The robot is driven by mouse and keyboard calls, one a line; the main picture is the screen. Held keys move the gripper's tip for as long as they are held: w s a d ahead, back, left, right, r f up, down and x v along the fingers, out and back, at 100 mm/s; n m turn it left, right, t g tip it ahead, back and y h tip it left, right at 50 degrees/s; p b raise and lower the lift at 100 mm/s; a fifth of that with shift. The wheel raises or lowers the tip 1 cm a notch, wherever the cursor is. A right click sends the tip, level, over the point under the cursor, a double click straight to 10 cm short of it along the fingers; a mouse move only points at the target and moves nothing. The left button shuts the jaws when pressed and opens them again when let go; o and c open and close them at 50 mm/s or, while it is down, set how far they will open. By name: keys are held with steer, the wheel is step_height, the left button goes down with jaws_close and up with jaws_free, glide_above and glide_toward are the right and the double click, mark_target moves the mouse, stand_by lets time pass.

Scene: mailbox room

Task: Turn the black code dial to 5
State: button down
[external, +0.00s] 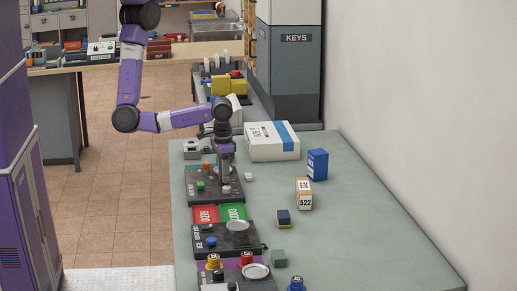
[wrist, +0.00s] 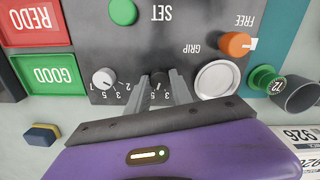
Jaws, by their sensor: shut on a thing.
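The black code dial (wrist: 159,78) is between my fingertips in the wrist view, on a dark control panel (wrist: 190,20). My gripper (wrist: 161,88) points down and is shut on the dial. The fingers cover much of the dial and part of its scale, so I cannot tell which number it points to. In the external view my gripper (external: 225,179) stands over the panel (external: 205,196) and the dial is too small to tell.
In the wrist view a white dial (wrist: 104,78) is left of my fingers and a round pale disc (wrist: 217,82) is close right. An orange knob (wrist: 237,44) and green button (wrist: 123,11) lie beyond. A white box (external: 272,142) stands behind the panel.

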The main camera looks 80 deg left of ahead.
steer(key=shift+m, duration=0.4)
steer(key=c, duration=1.1)
jaws_free()
steer(key=shift+r, duration=0.1)
step_height(320, 180, up, 8)
steer(key=shift+f, duration=0.2)
